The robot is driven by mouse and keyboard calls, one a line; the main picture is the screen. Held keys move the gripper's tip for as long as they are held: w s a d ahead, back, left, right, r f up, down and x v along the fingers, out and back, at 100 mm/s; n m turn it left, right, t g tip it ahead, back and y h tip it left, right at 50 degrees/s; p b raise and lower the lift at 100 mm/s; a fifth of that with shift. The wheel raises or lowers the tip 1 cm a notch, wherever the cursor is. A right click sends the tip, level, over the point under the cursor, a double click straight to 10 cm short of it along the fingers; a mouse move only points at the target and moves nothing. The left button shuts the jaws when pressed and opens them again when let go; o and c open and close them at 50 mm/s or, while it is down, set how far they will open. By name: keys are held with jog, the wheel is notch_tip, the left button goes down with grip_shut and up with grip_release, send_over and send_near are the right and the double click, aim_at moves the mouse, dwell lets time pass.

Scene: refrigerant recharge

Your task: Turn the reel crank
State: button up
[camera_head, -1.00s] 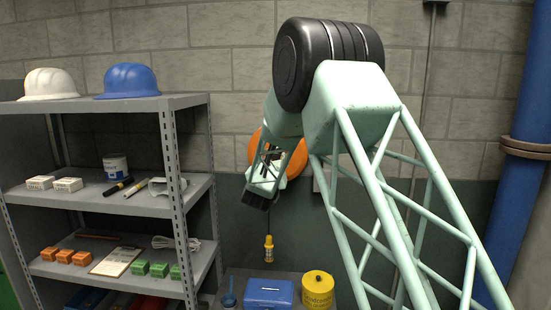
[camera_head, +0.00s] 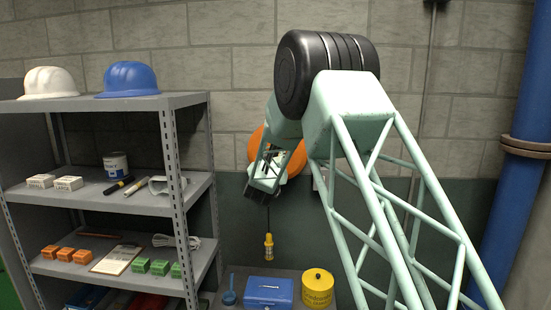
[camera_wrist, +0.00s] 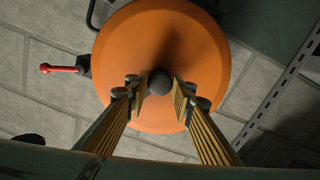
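The orange reel (camera_head: 255,151) is on the wall, partly hidden behind my arm in the head view. In the wrist view the reel's round orange face (camera_wrist: 205,50) fills the middle. A dark round knob (camera_wrist: 160,82) stands out in front of that face. My gripper (camera_wrist: 157,88) is open, with its two fingers on either side of the knob near their tips. The left finger seems apart from the knob; I cannot tell whether the right one touches it. In the head view my gripper's fingers are hidden.
A red-handled lever (camera_wrist: 62,69) sticks out left of the reel. A yellow fitting (camera_head: 268,247) hangs on a cable below. A blue box (camera_head: 269,292) and yellow canister (camera_head: 317,289) stand on a low surface. A grey shelf (camera_head: 110,103) is left, a blue pipe (camera_head: 525,110) right.

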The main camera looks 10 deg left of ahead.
jog(key=shift+f+m+b, duration=0.15)
jog(key=shift+m+b, duration=0.25)
jog(key=shift+b, duration=0.55)
jog(key=shift+c, duration=0.2)
jog(key=shift+m+b, duration=0.4)
jog(key=shift+b, duration=0.25)
jog(key=shift+d+m+y+b, duration=0.1)
jog(key=shift+m+y+b, duration=0.2)
jog(key=shift+m+b, duration=11.2)
jog(key=shift+n+b, duration=0.5)
jog(key=shift+b, duration=0.15)
jog(key=o, duration=0.9)
jog(key=shift+s, duration=0.2)
